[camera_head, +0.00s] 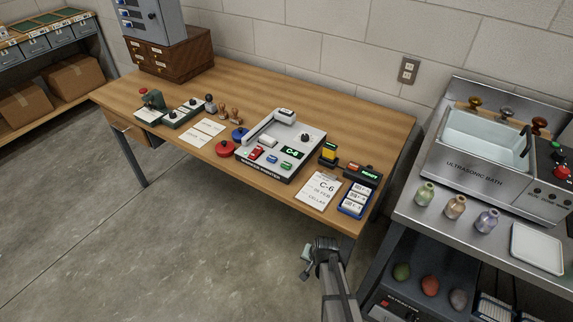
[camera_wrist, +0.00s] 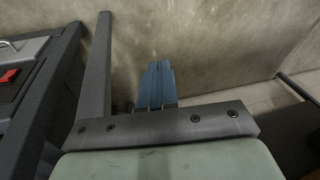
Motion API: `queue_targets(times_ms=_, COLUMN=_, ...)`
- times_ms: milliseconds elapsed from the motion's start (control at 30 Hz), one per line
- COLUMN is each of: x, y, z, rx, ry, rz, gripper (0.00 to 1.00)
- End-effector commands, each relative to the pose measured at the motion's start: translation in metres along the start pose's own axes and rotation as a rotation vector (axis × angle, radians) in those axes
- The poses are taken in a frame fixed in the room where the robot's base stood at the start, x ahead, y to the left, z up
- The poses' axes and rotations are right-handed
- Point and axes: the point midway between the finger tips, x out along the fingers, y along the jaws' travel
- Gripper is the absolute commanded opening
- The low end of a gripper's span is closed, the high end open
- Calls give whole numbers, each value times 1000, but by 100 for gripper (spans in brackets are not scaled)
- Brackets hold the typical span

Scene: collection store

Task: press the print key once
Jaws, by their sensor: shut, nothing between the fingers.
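A pale label printer (camera_head: 283,143) stands near the front edge of the wooden desk, with a lit green display (camera_head: 292,152) reading C-6. On its top are a red key (camera_head: 256,153), a blue key (camera_head: 272,159) and a green key (camera_head: 286,166); their lettering is too small to read, so I cannot tell which is the print key. My gripper (camera_head: 304,273) is in front of the desk, apart from the printer and below and to the right of it. In the wrist view my gripper's blue fingers (camera_wrist: 155,85) are together and empty, above bare floor.
A clipboard (camera_head: 319,189) marked C-6 lies right of the printer on the desk (camera_head: 350,115). Red (camera_head: 227,149) and blue (camera_head: 239,134) round items sit left of it. A steel bench (camera_head: 500,238) with an ultrasonic bath stands at right. Open floor lies at left.

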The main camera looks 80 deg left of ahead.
Motion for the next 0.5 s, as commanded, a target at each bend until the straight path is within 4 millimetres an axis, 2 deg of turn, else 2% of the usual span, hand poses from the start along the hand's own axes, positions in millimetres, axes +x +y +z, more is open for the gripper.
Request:
queue_targets(times_ms=33, x=1, y=-21, z=-1, rx=-19, ry=6, rz=-12, gripper=0)
queue_targets(times_ms=267, x=-5, y=-112, z=1, rx=-73, ry=38, rz=-75, gripper=0)
queue_targets(times_ms=500, x=-20, y=-207, z=7, rx=-66, ry=67, rz=-158, gripper=0)
